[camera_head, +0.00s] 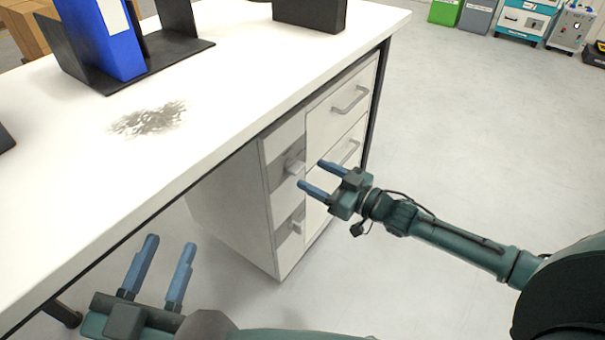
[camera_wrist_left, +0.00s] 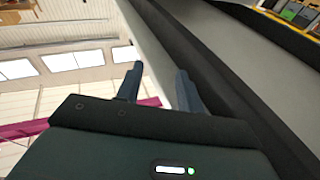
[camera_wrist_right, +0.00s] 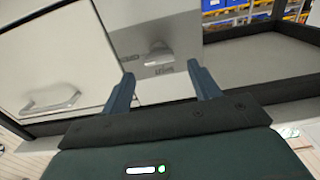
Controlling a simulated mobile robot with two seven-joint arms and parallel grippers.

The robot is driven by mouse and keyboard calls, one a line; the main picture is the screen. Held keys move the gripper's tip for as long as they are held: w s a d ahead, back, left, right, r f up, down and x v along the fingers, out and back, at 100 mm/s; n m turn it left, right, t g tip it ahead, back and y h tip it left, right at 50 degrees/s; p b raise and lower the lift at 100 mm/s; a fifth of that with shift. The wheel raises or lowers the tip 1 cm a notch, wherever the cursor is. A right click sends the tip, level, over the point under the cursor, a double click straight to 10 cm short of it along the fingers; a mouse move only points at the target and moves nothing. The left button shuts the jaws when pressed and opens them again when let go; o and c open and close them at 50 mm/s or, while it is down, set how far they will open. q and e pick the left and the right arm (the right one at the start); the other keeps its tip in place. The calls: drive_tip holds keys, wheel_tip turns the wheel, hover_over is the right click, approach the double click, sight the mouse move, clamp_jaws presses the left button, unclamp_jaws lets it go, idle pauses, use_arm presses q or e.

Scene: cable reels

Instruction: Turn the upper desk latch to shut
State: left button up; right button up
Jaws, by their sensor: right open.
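The upper desk latch (camera_head: 295,166) is a small light-grey knob on a grey panel at the left of the white drawer unit's front. A similar lower latch (camera_head: 296,226) sits below it. My right gripper (camera_head: 311,174) is open, its blue fingers pointing at the upper latch from the front, with nothing between them. In the right wrist view a latch knob (camera_wrist_right: 158,56) shows ahead, between and beyond the two fingertips; small lettering near it is too blurred to read surely. My left gripper (camera_head: 171,242) is open and empty, in front of the desk's near edge.
The white desk top (camera_head: 230,95) overhangs the drawer unit (camera_head: 235,205). Drawers with bar handles (camera_head: 350,99) lie right of the latches. A blue binder (camera_head: 105,40) stands in a black holder on the desk, near a dark smudge (camera_head: 148,118).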

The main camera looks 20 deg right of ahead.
sight(301, 169)
drive_tip(key=b+x, duration=0.1)
drive_tip(key=x, duration=0.2)
drive_tip(key=shift+w+a, duration=0.25)
drive_tip(key=shift+a, duration=0.05)
drive_tip(key=shift+w+a, duration=0.2)
drive_tip(key=shift+w, duration=0.05)
drive_tip(key=c, duration=1)
use_arm(q)
drive_tip(key=shift+w+r+h, duration=0.2)
drive_tip(key=shift+r+h, duration=0.1)
drive_tip(key=shift+r, duration=0.05)
use_arm(e)
drive_tip(key=shift+o, duration=0.2)
